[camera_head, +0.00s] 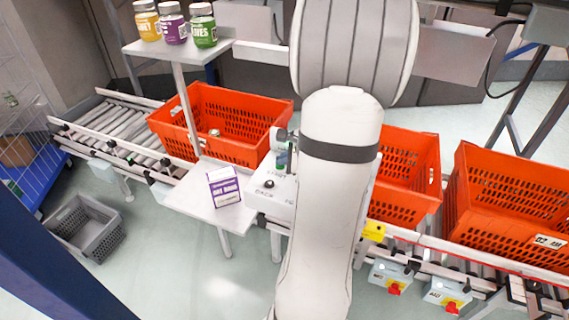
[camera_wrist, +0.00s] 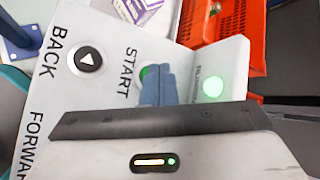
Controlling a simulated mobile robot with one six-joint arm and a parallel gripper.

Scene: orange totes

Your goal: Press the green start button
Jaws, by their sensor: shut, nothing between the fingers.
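The green start button (camera_wrist: 145,72) sits on a white control panel (camera_wrist: 105,100) beside the word START in the wrist view. My gripper (camera_wrist: 158,70) is shut and empty, its blue-grey fingertips over the button, covering most of it. Only a green edge shows left of the fingers. I cannot tell whether the tips touch it. In the head view my arm hides much of the panel (camera_head: 265,198), and the button cannot be made out clearly.
A black back button (camera_wrist: 88,60) is left of START. A round green light (camera_wrist: 213,86) is on the raised panel face at right. A white and purple box (camera_head: 224,187) stands on a small table left of the panel. Orange totes (camera_head: 185,123) line the conveyor.

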